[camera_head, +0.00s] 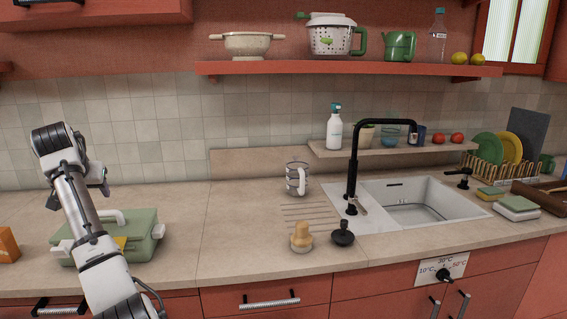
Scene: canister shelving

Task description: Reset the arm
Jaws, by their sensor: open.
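My arm rises from the bottom left of the head view and bends over at its top. My gripper (99,181) shows small and dark behind the upper arm, partly hidden by it. It is open, with nothing seen in it. It appears above a green lidded case (143,233) on the counter, apart from it.
A wooden-handled brush (301,237) and a black stopper (343,234) lie near the front. The sink (405,205) has a black faucet (353,171). An orange box (8,245) is far left. Counter between case and pot is clear.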

